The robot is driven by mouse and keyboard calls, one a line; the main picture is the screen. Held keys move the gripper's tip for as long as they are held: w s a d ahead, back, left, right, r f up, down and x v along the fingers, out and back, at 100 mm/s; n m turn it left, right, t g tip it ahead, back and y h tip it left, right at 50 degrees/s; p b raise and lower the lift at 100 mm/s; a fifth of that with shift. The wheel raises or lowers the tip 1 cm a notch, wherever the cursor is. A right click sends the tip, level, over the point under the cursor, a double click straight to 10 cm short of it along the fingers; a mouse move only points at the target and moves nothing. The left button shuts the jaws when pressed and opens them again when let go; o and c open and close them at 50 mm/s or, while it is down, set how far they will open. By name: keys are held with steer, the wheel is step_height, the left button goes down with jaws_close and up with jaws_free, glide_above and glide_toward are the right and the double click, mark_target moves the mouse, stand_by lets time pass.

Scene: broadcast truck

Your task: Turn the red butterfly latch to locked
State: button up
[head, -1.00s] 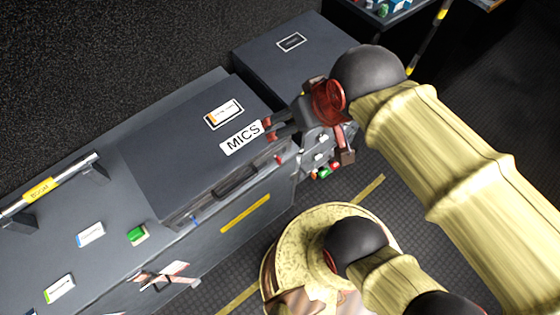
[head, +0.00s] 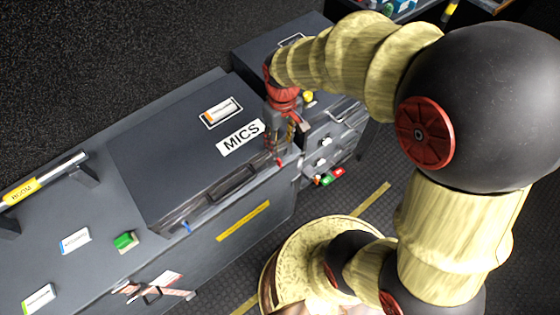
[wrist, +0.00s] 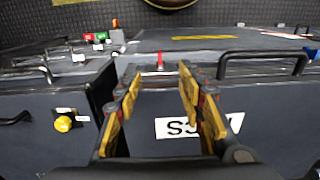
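The red latch (wrist: 160,60) shows in the wrist view as a small upright red piece at the far edge of the MICS case lid, between and beyond my fingertips. In the head view the red latch (head: 279,161) is at the right front corner of the MICS case (head: 165,150), partly hidden by my gripper. My gripper (wrist: 158,73) is open and empty, its yellow-sided fingers spread over the lid and apart from the latch. In the head view my gripper (head: 276,142) points down beside the MICS label. The latch's turn angle is too small to tell.
A black handle (wrist: 265,62) stands to the latch's right in the wrist view. A yellow knob (wrist: 63,124) sits on the neighbouring case at left. Red and green pieces (head: 333,174) are by the drawer unit. A rail marked BOOM (head: 45,178) lies far left.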

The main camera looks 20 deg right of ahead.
mark_target(280, 160)
step_height(280, 160, down, 12)
steer(key=b, duration=0.4)
steer(key=shift+a, duration=0.15)
steer(key=c, duration=0.3)
jaws_close()
steer(key=shift+r, duration=0.1)
